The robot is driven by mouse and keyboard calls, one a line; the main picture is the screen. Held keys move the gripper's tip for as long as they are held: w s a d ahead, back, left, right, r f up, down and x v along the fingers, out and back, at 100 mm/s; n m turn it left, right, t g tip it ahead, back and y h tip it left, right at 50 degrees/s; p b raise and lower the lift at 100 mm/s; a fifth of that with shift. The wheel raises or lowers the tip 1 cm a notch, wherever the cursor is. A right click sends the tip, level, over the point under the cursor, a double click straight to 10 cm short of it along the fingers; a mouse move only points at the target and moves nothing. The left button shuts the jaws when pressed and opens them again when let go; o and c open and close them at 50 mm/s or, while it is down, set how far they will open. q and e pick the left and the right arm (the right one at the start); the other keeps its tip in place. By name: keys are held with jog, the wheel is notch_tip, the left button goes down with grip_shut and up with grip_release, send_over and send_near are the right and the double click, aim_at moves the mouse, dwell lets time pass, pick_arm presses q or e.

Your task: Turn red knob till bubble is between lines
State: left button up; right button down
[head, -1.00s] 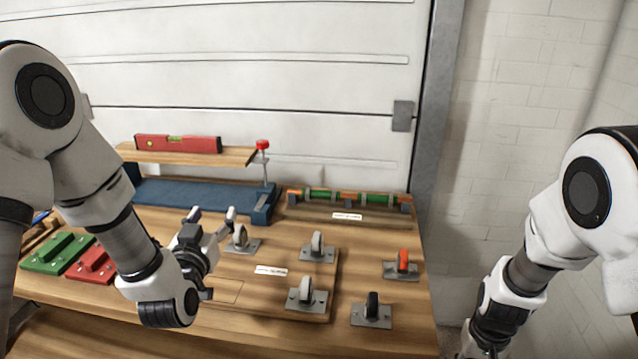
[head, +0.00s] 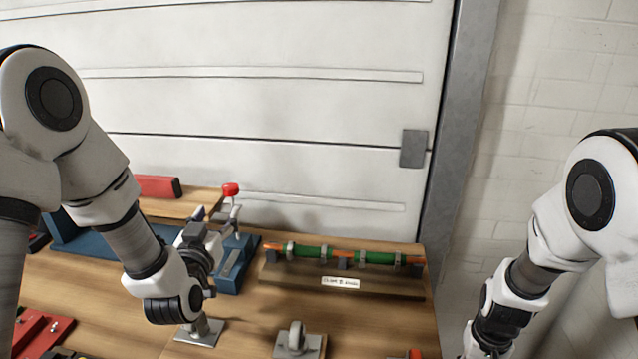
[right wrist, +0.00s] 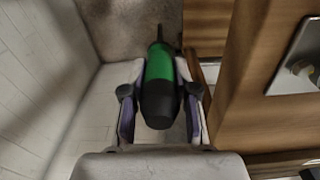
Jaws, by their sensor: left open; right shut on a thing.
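The red knob (head: 231,189) stands on its threaded post at the right end of a wooden board (head: 185,205) in the head view. The red level (head: 157,187) lies on that board; my left arm covers its left part, and its bubble is hidden. My left gripper (head: 216,213) is open and empty, with its fingers just below the knob in the picture; I cannot tell whether they touch the post. In the right wrist view my right gripper (right wrist: 158,72) is shut on a green and black handle (right wrist: 159,82).
A blue base (head: 70,236) lies under the board. To its right a labelled wooden rack (head: 390,288) carries a green and orange rod (head: 315,254). Casters, one of them grey (head: 296,338), stand at the bench front. A red block (head: 42,330) lies front left.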

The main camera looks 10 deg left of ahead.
aim_at(229, 193)
pick_arm(q)
jog(key=w, duration=0.3)
jog(key=w+a+p, duration=0.1)
jog(key=w, duration=0.3)
jog(key=w+a, duration=0.1)
jog(key=w, duration=0.3)
pick_arm(e)
jog(key=shift+r, duration=0.85)
pick_arm(q)
jog(key=c, duration=1.2)
